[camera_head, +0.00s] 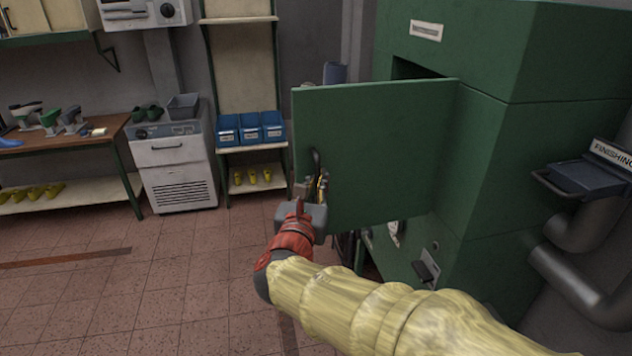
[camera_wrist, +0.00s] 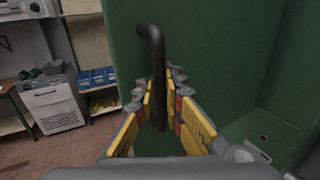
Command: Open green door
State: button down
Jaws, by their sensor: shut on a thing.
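The green door (camera_head: 380,140) stands swung out from the green cabinet (camera_head: 500,130), with a dark opening showing above its hinge side. A dark curved handle (camera_wrist: 152,50) is on the door, near its free edge. My gripper (camera_head: 318,190) is at the handle, low on the door's left part. In the wrist view, my gripper's yellow-padded fingers (camera_wrist: 164,105) are on either side of the handle's lower part, shut on it. The green door (camera_wrist: 210,40) fills the middle of that view, and a green recess shows at the right.
A grey pipe (camera_head: 590,225) and a small dark tray box (camera_head: 585,178) are at the cabinet's right side. A white appliance (camera_head: 175,165), blue bins (camera_head: 250,128) and a workbench (camera_head: 70,140) stand along the back. The tiled floor (camera_head: 130,285) at left is clear.

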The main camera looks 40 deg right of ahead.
jog(key=c, duration=2)
grip_release()
jog(key=shift+a, duration=0.1)
jog(key=shift+o, duration=0.2)
jog(key=shift+a, duration=0.15)
jog(key=v, duration=1.1)
jog(key=shift+s+a, duration=0.2)
jog(key=shift+a, duration=0.05)
